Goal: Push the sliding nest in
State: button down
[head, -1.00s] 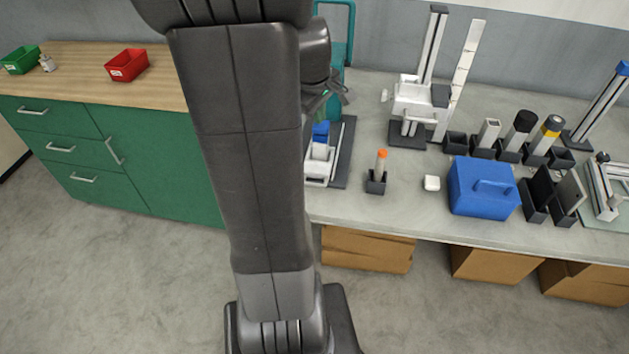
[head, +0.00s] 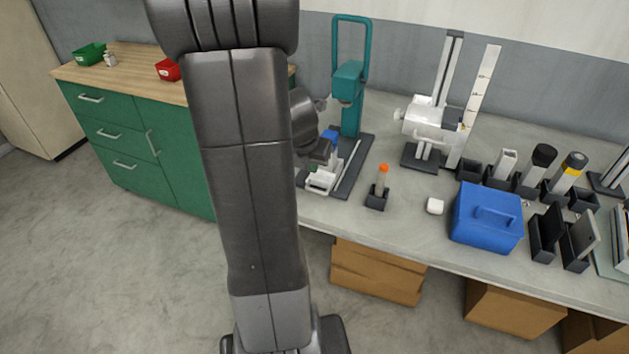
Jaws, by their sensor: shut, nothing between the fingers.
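The teal press (head: 348,85) stands upright on a dark base plate (head: 352,178) near the left end of the grey bench. The white sliding nest (head: 322,183) sits on this plate toward the front, out in front of the press column. A small blue part (head: 331,135) shows just above and behind my gripper; I cannot tell what it rests on. My gripper (head: 322,158) is shut and empty, low over the nest's rear part. Whether it touches the nest cannot be told. My arm hides the area to the left.
A dark holder with an orange-topped tube (head: 381,185) stands right of the plate. A small white block (head: 435,206) and a blue box (head: 487,215) are farther right. A white stand (head: 433,118) is behind.

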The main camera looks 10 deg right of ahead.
jog(key=b, duration=0.2)
send_near(319, 188)
jog(key=x, duration=0.5)
jog(key=shift+s, duration=0.15)
